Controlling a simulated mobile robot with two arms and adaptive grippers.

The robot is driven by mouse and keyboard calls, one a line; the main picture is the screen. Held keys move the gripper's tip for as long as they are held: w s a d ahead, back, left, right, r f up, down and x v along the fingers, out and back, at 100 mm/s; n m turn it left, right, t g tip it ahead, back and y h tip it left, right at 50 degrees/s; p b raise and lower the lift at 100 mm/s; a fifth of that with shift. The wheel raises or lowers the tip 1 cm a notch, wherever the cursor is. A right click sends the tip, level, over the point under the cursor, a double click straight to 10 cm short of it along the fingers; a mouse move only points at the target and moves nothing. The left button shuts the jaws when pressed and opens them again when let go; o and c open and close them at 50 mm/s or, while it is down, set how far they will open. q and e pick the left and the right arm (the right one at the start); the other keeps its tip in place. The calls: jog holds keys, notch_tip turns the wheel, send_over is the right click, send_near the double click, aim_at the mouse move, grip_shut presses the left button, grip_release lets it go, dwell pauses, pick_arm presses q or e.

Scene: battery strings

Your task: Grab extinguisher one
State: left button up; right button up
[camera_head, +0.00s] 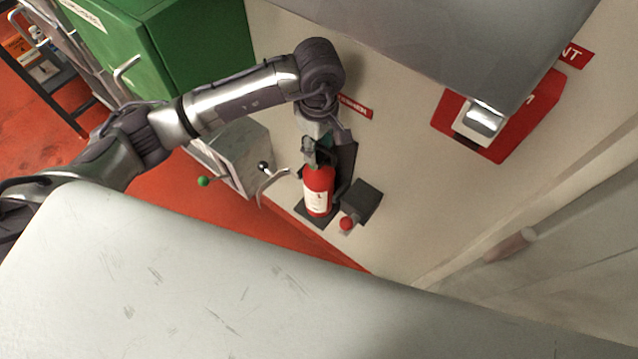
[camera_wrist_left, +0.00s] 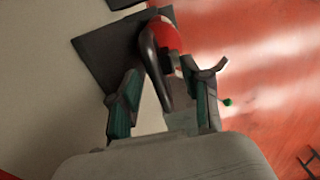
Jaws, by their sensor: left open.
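A red fire extinguisher (camera_head: 318,190) with a white label stands upright on a dark wall bracket (camera_head: 314,214). Its dark valve and hose are at the top, partly covered by my left gripper (camera_head: 324,150), which reaches it from above. In the left wrist view, the red extinguisher (camera_wrist_left: 166,38) and its black hose or handle show between the parted fingers of my left gripper (camera_wrist_left: 166,95). The gripper is open; I cannot tell whether a finger touches the extinguisher. My right gripper is not in view.
A dark box with a red button (camera_head: 347,223) sits right of the extinguisher. A grey box (camera_head: 236,155) with levers is at its left, below a green cabinet (camera_head: 165,50). A red wall unit (camera_head: 500,120) is at the right. Red floor shows on the left.

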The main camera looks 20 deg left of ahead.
aim_at(318, 179)
pick_arm(q)
jog(key=shift+f, duration=1.35)
grip_shut()
jog(key=shift+w+r, duration=0.15)
jog(key=shift+w, duration=0.05)
